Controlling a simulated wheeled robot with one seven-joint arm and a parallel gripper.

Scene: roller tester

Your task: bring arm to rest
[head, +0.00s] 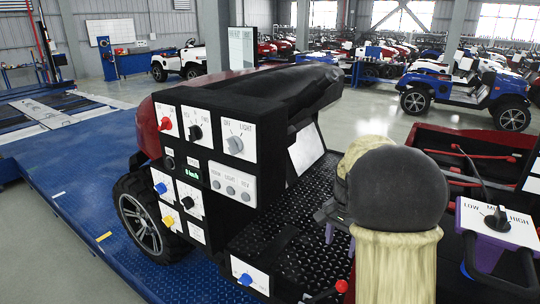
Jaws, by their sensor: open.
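My arm (400,190) rises in the right foreground of the head view, with a dark rounded joint above a pale link. Partly behind it is my gripper (340,240), dark with two purple fingertips pointing down. The fingertips are apart, and I see nothing between them. The gripper is above the black tread-plate floor of the vehicle, to the right of the control panel (237,185). It appears apart from the panel. The arm hides part of the gripper and the wrist.
The panel carries red, black, grey, blue and yellow knobs. A lower blue knob (245,279) and a red-tipped lever (341,286) are near the arm. A LOW-MID-HIGH selector (496,218) stands at right. The vehicle is on a blue platform (75,215); other vehicles are parked behind.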

